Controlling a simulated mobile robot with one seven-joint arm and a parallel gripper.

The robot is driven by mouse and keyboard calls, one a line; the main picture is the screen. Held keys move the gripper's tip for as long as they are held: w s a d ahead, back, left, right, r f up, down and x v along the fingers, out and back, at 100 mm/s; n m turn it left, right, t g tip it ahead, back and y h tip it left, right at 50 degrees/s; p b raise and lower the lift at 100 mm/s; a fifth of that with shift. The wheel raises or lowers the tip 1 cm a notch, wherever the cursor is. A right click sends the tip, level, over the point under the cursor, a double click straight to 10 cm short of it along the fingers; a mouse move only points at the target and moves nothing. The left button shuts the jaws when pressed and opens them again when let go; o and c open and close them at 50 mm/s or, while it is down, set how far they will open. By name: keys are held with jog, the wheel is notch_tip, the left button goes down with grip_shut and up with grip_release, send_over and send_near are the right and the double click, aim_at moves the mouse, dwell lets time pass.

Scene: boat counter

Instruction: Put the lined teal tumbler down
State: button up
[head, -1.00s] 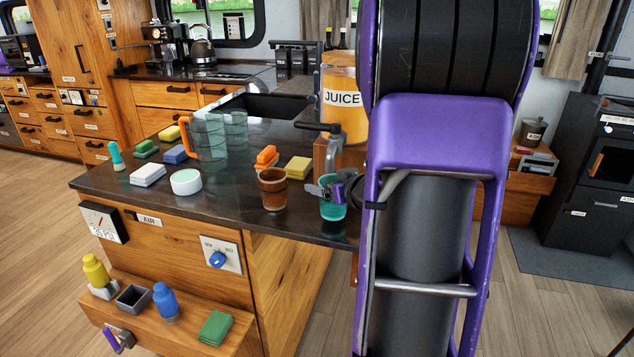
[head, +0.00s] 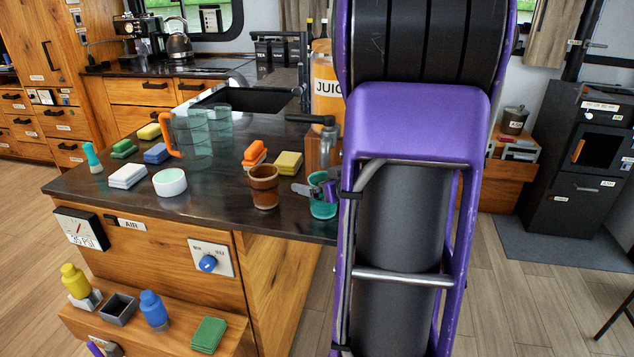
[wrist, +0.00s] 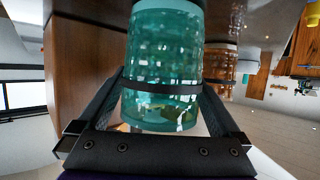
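The teal tumbler (head: 322,207) is at the right end of the dark counter, partly hidden by my purple arm. In the wrist view the tumbler (wrist: 165,60) is see-through teal with a dark band around it. My gripper (wrist: 165,105) has its two fingers on either side of the tumbler, seemingly against its walls. In the head view my gripper (head: 318,188) shows only in part, at the tumbler. I cannot tell whether the tumbler's base touches the counter.
A brown cup (head: 264,187) stands just left of the tumbler.

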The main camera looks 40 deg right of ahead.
jog(key=shift+r, duration=0.3)
jog(key=d+p+v, duration=0.1)
jog(key=p+v, duration=0.5)
jog(key=v, duration=0.6)
jog(key=shift+a+f+p, duration=0.15)
jog(key=shift+a+p, duration=0.25)
jog(key=shift+a, duration=0.05)
